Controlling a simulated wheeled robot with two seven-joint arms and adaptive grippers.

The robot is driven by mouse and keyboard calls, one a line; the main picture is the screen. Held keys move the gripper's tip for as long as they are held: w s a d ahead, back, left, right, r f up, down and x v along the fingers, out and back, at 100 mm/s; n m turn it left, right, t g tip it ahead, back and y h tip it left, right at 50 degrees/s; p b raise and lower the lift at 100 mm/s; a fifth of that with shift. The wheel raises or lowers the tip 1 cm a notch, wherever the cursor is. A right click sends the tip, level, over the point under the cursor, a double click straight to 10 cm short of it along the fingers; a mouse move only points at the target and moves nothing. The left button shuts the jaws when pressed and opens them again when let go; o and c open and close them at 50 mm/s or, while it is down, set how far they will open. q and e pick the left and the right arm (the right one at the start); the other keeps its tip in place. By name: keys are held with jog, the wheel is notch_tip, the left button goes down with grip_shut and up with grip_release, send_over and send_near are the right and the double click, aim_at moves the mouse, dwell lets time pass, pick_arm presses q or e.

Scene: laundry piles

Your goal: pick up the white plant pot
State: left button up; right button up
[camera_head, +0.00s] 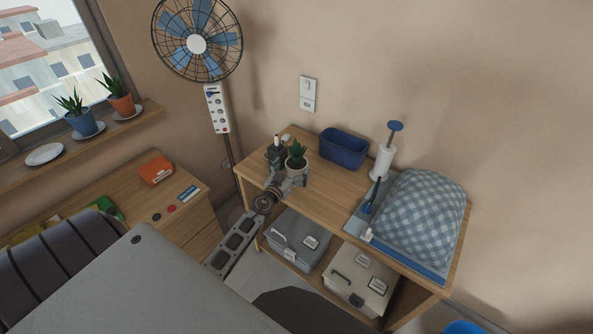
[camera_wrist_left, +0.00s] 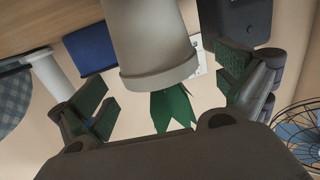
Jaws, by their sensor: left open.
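The white plant pot (camera_head: 297,172) with a green spiky plant stands upright at the left end of the wooden table. In the left wrist view the pot (camera_wrist_left: 152,45) appears upside down, with its leaves (camera_wrist_left: 172,108) pointing down. My left gripper (camera_head: 287,181) comes in from the front, right at the pot. It is open, with one green-padded finger on each side of the pot. Gaps show between both fingers and the pot, so it is not clamped. My right gripper is not in view.
On the wooden table (camera_head: 330,200), a dark device (camera_head: 275,155) stands just left of the pot. A fan (camera_head: 196,43) stands behind at left. Bare tabletop lies right of the pot.

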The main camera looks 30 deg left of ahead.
aim_at(296, 162)
pick_arm(q)
jog(key=shift+w+a+f, duration=0.1)
jog(key=shift+w, duration=0.7)
jog(key=shift+w+a+f, duration=0.1)
jog(key=shift+w, duration=0.85)
jog(key=c, duration=1.1)
jog(key=shift+c, duration=0.9)
jog(key=shift+r, duration=0.1)
jog(key=shift+r, duration=0.1)
